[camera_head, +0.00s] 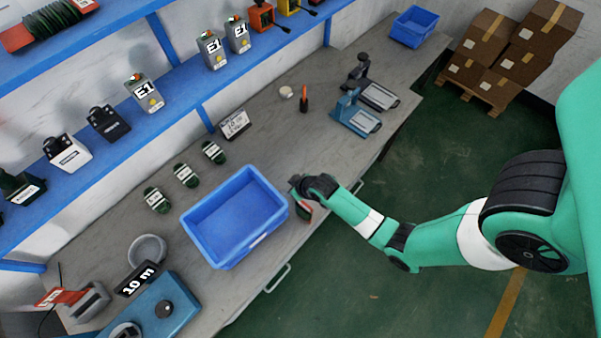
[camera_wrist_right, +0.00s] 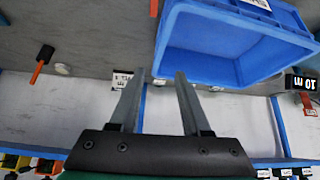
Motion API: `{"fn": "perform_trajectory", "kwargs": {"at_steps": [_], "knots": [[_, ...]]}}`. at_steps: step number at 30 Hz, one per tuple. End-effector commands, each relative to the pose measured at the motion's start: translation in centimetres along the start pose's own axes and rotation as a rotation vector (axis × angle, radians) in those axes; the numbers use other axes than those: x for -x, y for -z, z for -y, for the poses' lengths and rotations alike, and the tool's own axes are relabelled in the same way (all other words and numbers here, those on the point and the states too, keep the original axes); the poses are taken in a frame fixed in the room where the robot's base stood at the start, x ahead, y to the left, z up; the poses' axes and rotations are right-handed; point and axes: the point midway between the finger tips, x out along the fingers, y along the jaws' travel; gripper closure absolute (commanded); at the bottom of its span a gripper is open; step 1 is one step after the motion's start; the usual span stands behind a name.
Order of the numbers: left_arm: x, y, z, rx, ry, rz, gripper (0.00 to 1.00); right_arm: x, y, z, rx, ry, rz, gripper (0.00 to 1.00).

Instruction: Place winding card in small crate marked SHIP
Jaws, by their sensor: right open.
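A small blue crate (camera_head: 413,27) stands at the far right end of the bench in the head view; no marking on it is readable. Several dark green pieces with white bands, one of them here (camera_head: 186,175), lie in a row behind a larger blue crate; I cannot tell whether these are winding cards. My right gripper (camera_wrist_right: 158,85) is open and empty, beside the larger crate's right side. My left gripper is not in view.
The larger blue crate (camera_head: 188,222) is empty. A small red and dark piece (camera_head: 305,209) is by the bench edge below my wrist. Two blue and dark devices (camera_head: 354,113), an orange-handled tool (camera_head: 304,100) and a blue 10 m machine (camera_head: 160,308) stand on the bench. Blue shelves run behind.

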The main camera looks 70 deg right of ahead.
Motion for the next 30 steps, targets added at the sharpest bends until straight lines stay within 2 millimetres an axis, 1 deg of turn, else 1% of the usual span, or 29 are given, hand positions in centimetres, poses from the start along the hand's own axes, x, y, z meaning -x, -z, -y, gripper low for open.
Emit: {"fn": "perform_trajectory", "kwargs": {"at_steps": [1, 3, 4, 6, 10, 13, 21, 24, 28, 30], "knots": [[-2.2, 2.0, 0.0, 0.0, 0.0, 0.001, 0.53, 1.9, -2.7, -0.7, -0.018, -0.009, 0.083, 0.53], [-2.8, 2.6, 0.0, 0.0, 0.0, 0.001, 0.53, 2.4, -6.3, -1.1, -0.035, -0.015, 0.162, 0.53], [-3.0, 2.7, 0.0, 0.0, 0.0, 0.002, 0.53, 2.5, -7.4, -1.2, -0.04, -0.017, 0.184, 0.53], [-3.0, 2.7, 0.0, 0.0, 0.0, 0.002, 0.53, 2.5, -8.9, -1.3, -0.046, -0.018, 0.214, 0.53], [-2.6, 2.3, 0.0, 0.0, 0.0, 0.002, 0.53, 2.1, -9.5, -1.3, -0.046, -0.019, 0.22, 0.53], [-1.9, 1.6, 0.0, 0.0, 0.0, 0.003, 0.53, 1.1, -9.8, -1.3, -0.046, -0.018, 0.218, 0.53], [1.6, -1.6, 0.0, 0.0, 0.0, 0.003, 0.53, -3.8, -10.9, -1.3, -0.045, -0.018, 0.215, 0.53], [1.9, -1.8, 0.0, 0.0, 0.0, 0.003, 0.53, -4.3, -10.8, -1.4, -0.045, -0.018, 0.215, 0.53], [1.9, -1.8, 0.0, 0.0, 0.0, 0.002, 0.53, -4.3, -10.7, -1.4, -0.045, -0.018, 0.215, 0.53], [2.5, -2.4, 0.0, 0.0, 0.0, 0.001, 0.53, -5.2, -11.0, -1.3, -0.045, -0.018, 0.215, 0.53]]}}
